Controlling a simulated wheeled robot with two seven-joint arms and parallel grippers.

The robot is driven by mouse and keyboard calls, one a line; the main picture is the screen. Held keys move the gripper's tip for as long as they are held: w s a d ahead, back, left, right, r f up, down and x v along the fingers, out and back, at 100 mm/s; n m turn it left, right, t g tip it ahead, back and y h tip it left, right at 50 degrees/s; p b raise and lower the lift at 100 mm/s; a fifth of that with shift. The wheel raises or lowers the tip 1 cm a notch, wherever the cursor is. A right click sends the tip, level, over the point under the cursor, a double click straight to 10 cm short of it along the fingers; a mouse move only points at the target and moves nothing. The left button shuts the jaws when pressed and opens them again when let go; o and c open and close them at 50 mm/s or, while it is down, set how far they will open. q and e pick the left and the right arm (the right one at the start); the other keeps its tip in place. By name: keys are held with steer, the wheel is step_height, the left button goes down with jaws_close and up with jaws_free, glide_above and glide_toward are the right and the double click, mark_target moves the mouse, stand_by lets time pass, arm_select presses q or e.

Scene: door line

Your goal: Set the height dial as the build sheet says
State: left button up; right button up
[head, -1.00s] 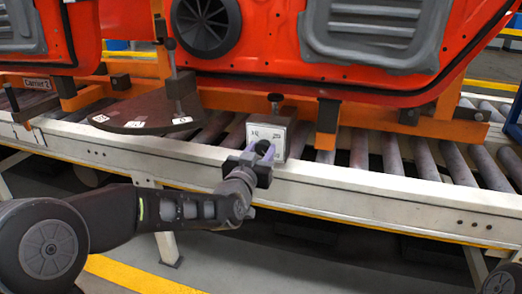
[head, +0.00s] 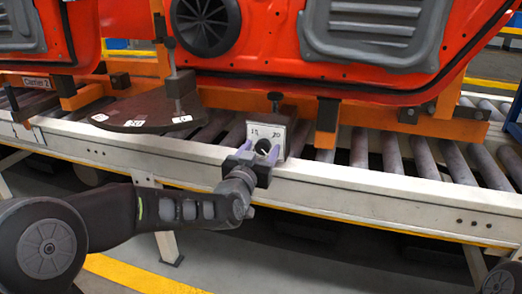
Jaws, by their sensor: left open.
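The height dial is a black round knob (head: 263,147) on a white plate (head: 266,133) marked 15 and 20, fixed at the conveyor's near edge. My left gripper (head: 261,155) is open in front of the plate. Its two purple fingers stand on either side of the knob. I cannot tell whether they touch it. The knob's pointer is too small to read. No build sheet can be made out in this view. My right gripper is not in view.
Orange-red door panels (head: 280,50) hang on an orange carrier above the roller conveyor (head: 360,150). A dark quadrant plate with white labels (head: 134,123) lies left of the dial. The conveyor's pale side rail (head: 350,190) runs below the dial.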

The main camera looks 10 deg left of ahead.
arm_select(q)
steer(key=s+p, duration=0.1)
steer(key=s, duration=0.6)
steer(key=shift+s+a, duration=0.25)
steer(key=shift+s, duration=0.05)
